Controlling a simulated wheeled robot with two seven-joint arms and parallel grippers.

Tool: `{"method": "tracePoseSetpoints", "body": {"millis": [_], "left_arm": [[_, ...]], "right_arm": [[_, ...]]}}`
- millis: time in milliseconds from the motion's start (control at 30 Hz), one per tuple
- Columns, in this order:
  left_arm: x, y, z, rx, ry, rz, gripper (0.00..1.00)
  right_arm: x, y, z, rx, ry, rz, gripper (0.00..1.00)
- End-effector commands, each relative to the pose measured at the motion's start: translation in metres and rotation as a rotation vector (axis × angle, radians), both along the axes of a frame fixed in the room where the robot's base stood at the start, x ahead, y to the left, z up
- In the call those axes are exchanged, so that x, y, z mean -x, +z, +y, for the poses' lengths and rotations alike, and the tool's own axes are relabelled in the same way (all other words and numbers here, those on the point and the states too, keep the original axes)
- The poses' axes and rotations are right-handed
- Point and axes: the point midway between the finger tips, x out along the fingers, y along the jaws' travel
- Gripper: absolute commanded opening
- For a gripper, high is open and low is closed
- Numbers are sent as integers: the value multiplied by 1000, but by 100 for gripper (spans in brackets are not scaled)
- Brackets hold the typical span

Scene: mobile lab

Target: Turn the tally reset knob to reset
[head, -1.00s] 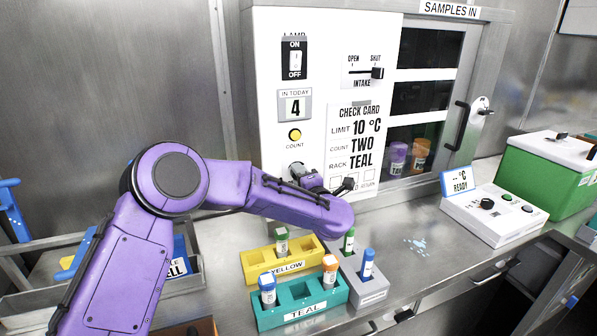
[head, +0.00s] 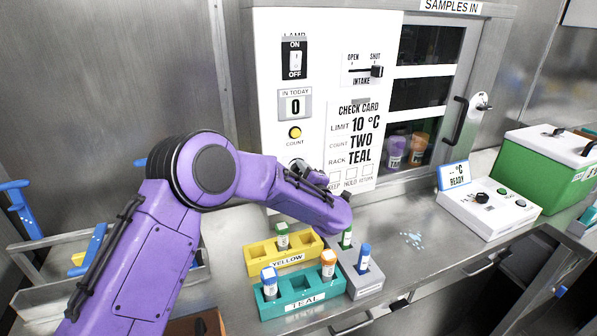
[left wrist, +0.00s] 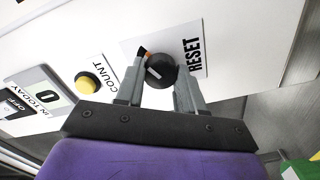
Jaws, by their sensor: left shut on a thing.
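In the head view the purple left arm reaches the panel below the yellow count button (head: 295,132), and the arm largely hides the knob. The tally window (head: 295,106) reads 0. My right gripper is not in view.
A yellow rack (head: 262,260), a teal rack (head: 335,289) and a grey rack (head: 369,287) with capped tubes stand below the arm. The intake lever (head: 376,71) is at upper right. A control box (head: 470,215) and green cooler (head: 535,175) stand right. The counter between is mostly clear.

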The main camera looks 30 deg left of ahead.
Motion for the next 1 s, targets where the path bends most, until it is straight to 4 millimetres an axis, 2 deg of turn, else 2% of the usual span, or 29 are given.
{"method": "tracePoseSetpoints", "body": {"millis": [400, 433, 500, 800, 867, 1000], "left_arm": [[0, -1, -1, -5, -3, 6, 7], [0, -1, -1, -5, -3, 6, 47], [0, -1, -1, -5, -2, 5, 63], [2, -1, -2, -4, -1, 5, 63], [5, -2, -7, -4, -3, 5, 63], [25, -3, -31, -5, -6, 4, 63]], "right_arm": [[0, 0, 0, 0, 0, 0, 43], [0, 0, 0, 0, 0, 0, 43], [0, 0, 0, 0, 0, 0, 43], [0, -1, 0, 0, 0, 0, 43], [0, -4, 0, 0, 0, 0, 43], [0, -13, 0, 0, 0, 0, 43]]}}
